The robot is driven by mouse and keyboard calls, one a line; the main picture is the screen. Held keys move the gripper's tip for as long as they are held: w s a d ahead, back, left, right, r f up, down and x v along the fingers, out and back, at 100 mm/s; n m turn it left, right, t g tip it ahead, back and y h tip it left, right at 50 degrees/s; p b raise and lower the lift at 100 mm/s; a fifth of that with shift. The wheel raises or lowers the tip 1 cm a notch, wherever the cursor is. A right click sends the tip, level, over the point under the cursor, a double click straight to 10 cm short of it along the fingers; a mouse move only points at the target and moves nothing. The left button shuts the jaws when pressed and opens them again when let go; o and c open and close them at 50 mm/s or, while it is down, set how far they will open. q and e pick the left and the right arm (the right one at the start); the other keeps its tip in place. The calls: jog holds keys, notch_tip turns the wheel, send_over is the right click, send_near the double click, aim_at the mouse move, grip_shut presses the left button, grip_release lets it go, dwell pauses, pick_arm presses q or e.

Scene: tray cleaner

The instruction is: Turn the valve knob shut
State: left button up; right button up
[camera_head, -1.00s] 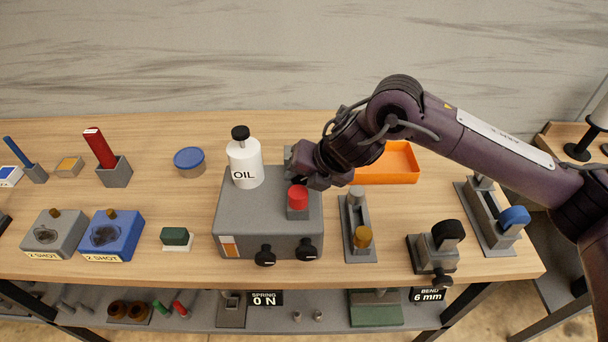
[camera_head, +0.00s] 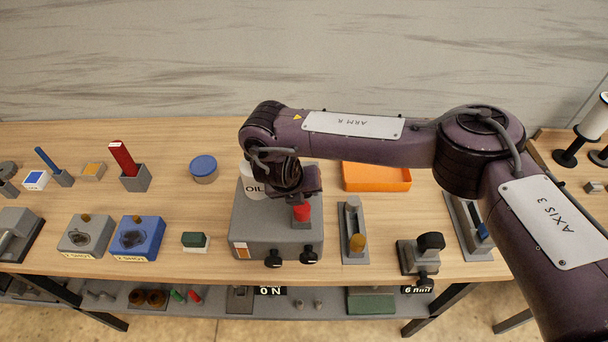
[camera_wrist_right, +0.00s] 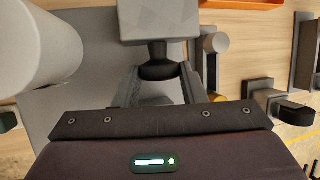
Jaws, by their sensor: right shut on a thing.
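A grey block (camera_wrist_right: 160,20) with a dark knob (camera_wrist_right: 158,68) on its near side shows in the right wrist view. It stands on the grey machine box (camera_head: 250,225), in the middle of the table. My right gripper (camera_wrist_right: 158,80) is shut on the dark knob, one finger on each side. In the head view my right wrist hides the knob and block. A red cap (camera_head: 301,212) on a grey post stands just in front of my wrist. My left gripper is not in view.
A white oil bottle (camera_wrist_right: 40,45) stands close to the left of my right gripper. An orange tray (camera_head: 376,178) lies behind to the right. Two black knobs (camera_head: 274,259) are on the box's front. A slide fixture (camera_head: 354,235) stands to the right.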

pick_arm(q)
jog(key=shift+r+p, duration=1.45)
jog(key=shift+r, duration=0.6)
pick_arm(e)
jog(key=shift+w+a+h, duration=0.1)
jog(key=shift+a+h, duration=0.05)
jog(key=shift+h, duration=0.95)
jog(key=o, duration=0.7)
jog(key=shift+a+r+n, duration=0.3)
jog(key=shift+r, duration=0.05)
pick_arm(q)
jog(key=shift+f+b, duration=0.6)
pick_arm(e)
jog(key=shift+s+v, duration=0.1)
jog(key=shift+v, duration=1.65)
jog(key=shift+s+v, duration=0.15)
jog(key=shift+v, duration=1.6)
jog(key=shift+d, duration=0.15)
